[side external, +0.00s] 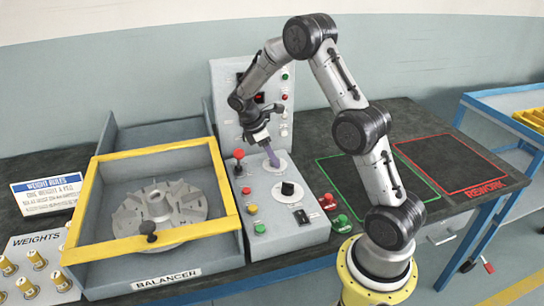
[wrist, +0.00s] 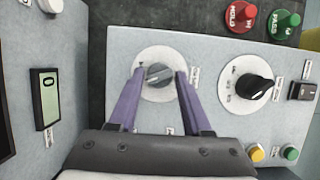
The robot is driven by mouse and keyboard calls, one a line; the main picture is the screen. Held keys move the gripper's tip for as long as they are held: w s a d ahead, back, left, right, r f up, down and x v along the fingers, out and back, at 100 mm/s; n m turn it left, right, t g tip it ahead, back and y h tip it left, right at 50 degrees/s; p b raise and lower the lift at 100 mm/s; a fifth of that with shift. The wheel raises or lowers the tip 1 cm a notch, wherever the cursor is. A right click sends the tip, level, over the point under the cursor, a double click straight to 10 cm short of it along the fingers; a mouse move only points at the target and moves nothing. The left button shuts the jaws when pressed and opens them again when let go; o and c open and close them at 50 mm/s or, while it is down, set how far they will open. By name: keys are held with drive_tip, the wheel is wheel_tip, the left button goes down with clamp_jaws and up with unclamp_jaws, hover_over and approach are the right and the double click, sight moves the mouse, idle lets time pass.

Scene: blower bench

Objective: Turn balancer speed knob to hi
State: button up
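The control panel (side external: 262,215) carries two round white dials. A grey knob (wrist: 159,75) sits on one dial in the wrist view, its pointer turned toward the lower left. A black knob (wrist: 255,87) sits on the other dial, and it also shows in the side view (side external: 287,189). I cannot read the dial labels, so I cannot tell which knob sets the speed. My gripper (wrist: 160,75) has purple fingers, one on each side of the grey knob with small visible gaps. It is open and points down at that dial in the side view (side external: 273,157), where the fingers hide the grey knob.
A red mushroom button (side external: 239,155) and several small buttons line the panel's left side. A black switch (side external: 301,217) and the red HOLD (wrist: 240,16) and green PASS (wrist: 285,22) buttons stand beyond the black knob. The yellow-framed balancer (side external: 160,150) is at left.

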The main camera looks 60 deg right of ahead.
clamp_jaws()
drive_tip(key=shift+m, duration=0.3)
drive_tip(key=m+y, duration=0.1)
drive_tip(key=m, duration=0.1)
drive_tip(key=m+g, duration=0.1)
drive_tip(key=m, duration=0.1)
drive_tip(key=shift+w+d+m+y, duration=0.2)
drive_tip(key=shift+m+y, duration=0.1)
drive_tip(key=shift+y, duration=0.1)
drive_tip(key=m+y, duration=0.1)
drive_tip(key=m, duration=0.3)
drive_tip(key=shift+d+m+y, duration=0.15)
drive_tip(key=shift+m+y, duration=0.15)
drive_tip(key=shift+y, duration=0.1)
drive_tip(key=shift+r, duration=0.1)
drive_tip(key=shift+o, duration=2.2)
unclamp_jaws()
